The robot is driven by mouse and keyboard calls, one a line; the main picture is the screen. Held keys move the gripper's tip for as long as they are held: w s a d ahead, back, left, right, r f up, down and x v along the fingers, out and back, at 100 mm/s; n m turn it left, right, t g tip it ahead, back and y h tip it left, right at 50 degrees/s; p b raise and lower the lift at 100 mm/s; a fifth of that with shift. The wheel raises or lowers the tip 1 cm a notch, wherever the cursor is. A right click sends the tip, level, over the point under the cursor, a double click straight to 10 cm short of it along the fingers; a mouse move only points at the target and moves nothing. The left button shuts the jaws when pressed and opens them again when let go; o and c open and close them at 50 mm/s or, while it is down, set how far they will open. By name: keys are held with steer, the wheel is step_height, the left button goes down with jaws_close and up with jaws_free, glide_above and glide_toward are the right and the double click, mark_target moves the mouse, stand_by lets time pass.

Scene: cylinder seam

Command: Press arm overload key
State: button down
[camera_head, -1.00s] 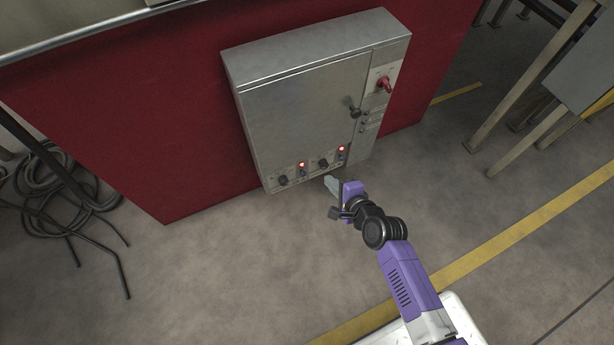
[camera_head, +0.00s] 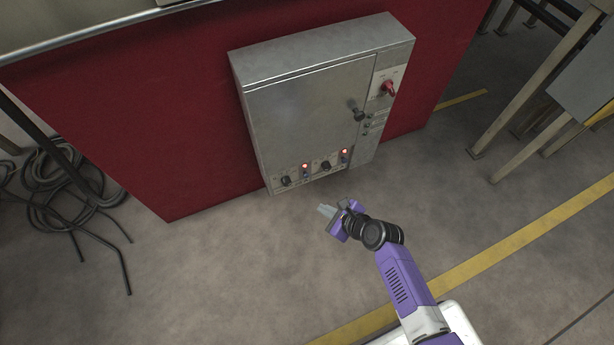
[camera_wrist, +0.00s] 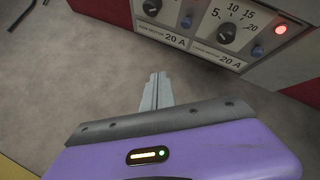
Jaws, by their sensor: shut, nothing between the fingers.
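The grey control cabinet (camera_head: 310,108) hangs on the red wall. Along its lower edge are two dials, each with a small blue key and a lit red lamp. The left blue key (camera_head: 305,174) and right blue key (camera_head: 344,159) are tiny in the head view. In the wrist view the left key (camera_wrist: 186,22) and right key (camera_wrist: 258,51) sit beside dials above "20 A" labels.
A red rotary switch (camera_head: 389,88) and a black door handle (camera_head: 357,114) are on the cabinet's right part. Coiled black cables (camera_head: 62,180) lie at left. Metal legs (camera_head: 510,80) stand at right. The floor around my gripper is clear.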

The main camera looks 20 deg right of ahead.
mark_target(306, 175)
steer(key=w+b, duration=0.3)
steer(key=w, duration=0.5)
steer(key=shift+w, duration=0.35)
stand_by(1.8)
steer(key=shift+w, duration=0.4)
steer(key=shift+w, duration=0.55)
stand_by(0.8)
steer(key=shift+s+p, duration=0.1)
steer(key=shift+p, duration=0.2)
steer(key=shift+s+p, duration=0.55)
steer(key=shift+s, duration=0.3)
